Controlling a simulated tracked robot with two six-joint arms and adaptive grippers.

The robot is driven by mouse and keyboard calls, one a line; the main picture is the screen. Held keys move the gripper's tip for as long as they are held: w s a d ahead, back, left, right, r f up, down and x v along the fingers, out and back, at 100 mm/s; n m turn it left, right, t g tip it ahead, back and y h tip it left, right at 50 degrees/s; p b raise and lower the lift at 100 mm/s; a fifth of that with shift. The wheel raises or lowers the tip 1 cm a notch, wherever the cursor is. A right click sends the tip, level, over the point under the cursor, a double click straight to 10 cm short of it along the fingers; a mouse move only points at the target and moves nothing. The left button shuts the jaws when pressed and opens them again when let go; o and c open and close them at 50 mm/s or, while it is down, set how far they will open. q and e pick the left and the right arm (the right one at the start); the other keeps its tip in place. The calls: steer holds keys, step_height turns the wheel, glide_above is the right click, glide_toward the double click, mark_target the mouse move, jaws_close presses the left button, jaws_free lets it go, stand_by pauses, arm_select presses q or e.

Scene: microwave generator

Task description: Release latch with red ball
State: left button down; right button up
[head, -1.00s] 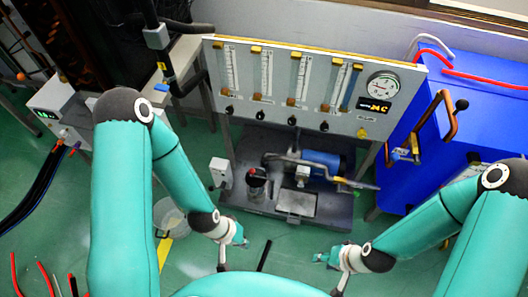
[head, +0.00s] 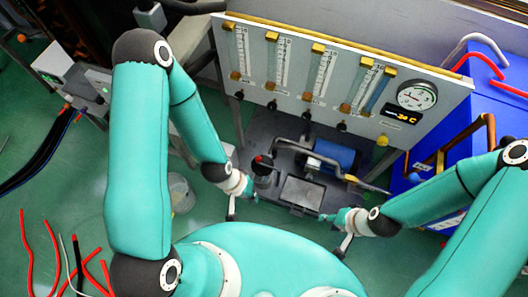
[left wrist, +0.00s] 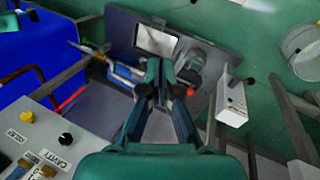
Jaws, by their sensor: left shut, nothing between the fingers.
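A small red piece (head: 259,158) shows on top of a dark upright cylinder on the dark base plate (head: 240,118) in the head view. My left gripper (head: 249,190) is just below and left of that cylinder in the head view. In the left wrist view the gripper (left wrist: 160,66) is shut and empty, its tips over the base plate beside the cylinder (left wrist: 192,65). My right gripper (head: 332,217) is near the plate's front edge; its fingers are too small to judge.
The gauge panel (head: 350,123) stands behind the base plate. A bent grey pipe and blue cylinder (head: 335,153) lie on the plate. A blue cabinet (head: 455,135) is at right. A clear bucket (head: 181,192) stands on the floor at left. A red-ended rod (left wrist: 72,99) shows in the left wrist view.

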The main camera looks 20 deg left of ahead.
arm_select(q)
steer(key=w+a+f+m+t+b, duration=0.1)
steer(key=w+f+m+b, duration=0.4)
steer(key=w+f+b, duration=1.1)
steer(key=w+a+m+t+y+b, duration=0.1)
steer(key=w+a+m+b, duration=0.3)
steer(key=w+b, duration=0.6)
steer(key=b, duration=0.7)
steer(key=shift+w+r+t+y, duration=0.25)
steer(key=shift+t+y, duration=0.05)
steer(key=shift+y, duration=0.1)
steer(key=shift+a, duration=0.1)
steer(key=b+x, duration=0.4)
steer(key=x, duration=0.6)
steer(key=shift+f, duration=0.15)
steer(key=shift+s+a+f+b, duration=0.1)
steer(key=shift+s+a+b, duration=0.25)
steer(key=shift+s, duration=0.25)
steer(key=shift+s+a+f+b, duration=0.15)
steer(key=shift+s+a+b, duration=0.1)
steer(key=shift+s+a, duration=0.45)
steer(key=shift+s, duration=0.25)
